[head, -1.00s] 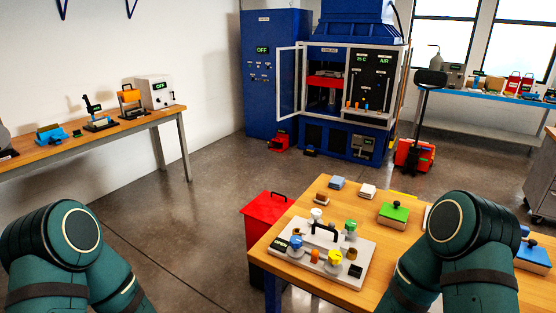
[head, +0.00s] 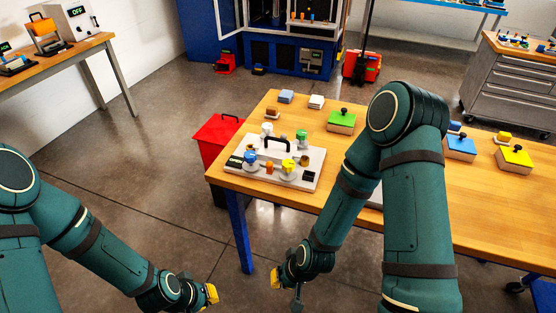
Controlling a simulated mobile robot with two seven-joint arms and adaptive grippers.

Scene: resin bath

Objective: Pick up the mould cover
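A pale grey plate (head: 309,166) with a black arched handle and several coloured knobs lies on the near left corner of the wooden table. It looks like the mould with its cover, but I cannot tell the cover apart from the base. My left gripper (head: 208,296) is low at the bottom edge, left of the table, and partly cut off. My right gripper (head: 295,292) is low in front of the table's near edge, below the plate. Both are apart from the plate. Their fingers are too small and cropped to tell open from shut.
The wooden table (head: 420,205) also bears a green block (head: 342,122), a blue block (head: 459,148) and a yellow block (head: 514,158), each with a black knob. A red bin (head: 217,133) stands at its left. My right arm hides part of the table. The floor in front is clear.

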